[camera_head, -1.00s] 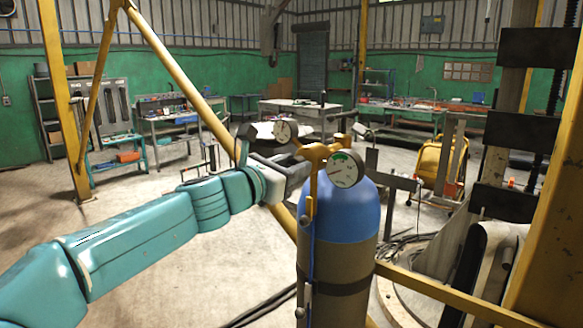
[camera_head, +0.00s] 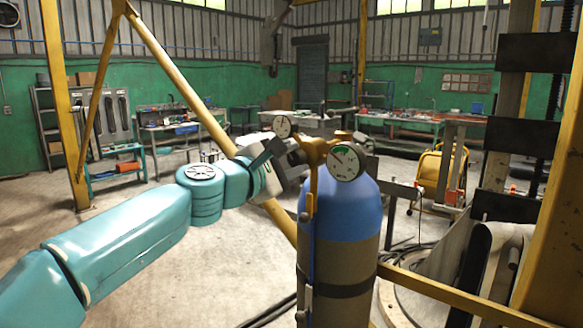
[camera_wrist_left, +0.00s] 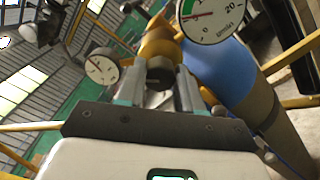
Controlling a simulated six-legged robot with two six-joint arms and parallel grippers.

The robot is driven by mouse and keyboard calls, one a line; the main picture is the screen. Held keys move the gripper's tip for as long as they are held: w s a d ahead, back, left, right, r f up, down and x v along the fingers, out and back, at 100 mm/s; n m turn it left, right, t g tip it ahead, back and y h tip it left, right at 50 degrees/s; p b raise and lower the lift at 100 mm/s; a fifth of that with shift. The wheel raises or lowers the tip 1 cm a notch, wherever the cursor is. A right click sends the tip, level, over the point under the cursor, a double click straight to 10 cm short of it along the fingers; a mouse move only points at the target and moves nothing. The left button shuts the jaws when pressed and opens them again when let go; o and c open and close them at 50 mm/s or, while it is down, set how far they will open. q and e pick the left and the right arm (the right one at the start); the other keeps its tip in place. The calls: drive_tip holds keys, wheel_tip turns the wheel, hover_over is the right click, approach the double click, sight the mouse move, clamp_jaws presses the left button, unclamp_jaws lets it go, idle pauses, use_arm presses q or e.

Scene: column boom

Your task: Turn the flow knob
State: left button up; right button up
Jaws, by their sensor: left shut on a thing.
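A blue-topped gas cylinder (camera_head: 340,215) stands upright in the head view, with a brass regulator (camera_head: 314,152) on top. A large gauge (camera_head: 346,163) and a small gauge (camera_head: 282,126) are fixed to the regulator; the small gauge also shows in the left wrist view (camera_wrist_left: 101,66). In the left wrist view, the dark flow knob (camera_wrist_left: 160,72) sits at the end of the regulator body (camera_wrist_left: 160,45). My left gripper (camera_wrist_left: 159,80) is shut on the knob, one finger on each side. In the head view, the left gripper (camera_head: 290,160) hides the knob.
A yellow diagonal brace (camera_head: 180,75) runs behind my left arm. A yellow rail (camera_head: 450,295) passes to the right of the cylinder. Workbenches (camera_head: 170,125) and a yellow machine (camera_head: 430,170) stand farther back. The floor at left is mostly clear.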

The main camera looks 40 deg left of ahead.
use_arm(q)
drive_tip(key=m+b, duration=0.2)
drive_tip(key=m, duration=0.3)
drive_tip(key=shift+m, duration=0.4)
idle(0.3)
drive_tip(key=o, duration=1)
drive_tip(key=shift+o, duration=0.2)
drive_tip(key=s+a+b, duration=0.1)
drive_tip(key=s+b, duration=0.3)
drive_tip(key=s, duration=1.2)
drive_tip(key=shift+s+f, duration=0.15)
drive_tip(key=shift+f, duration=0.1)
drive_tip(key=shift+a, duration=0.1)
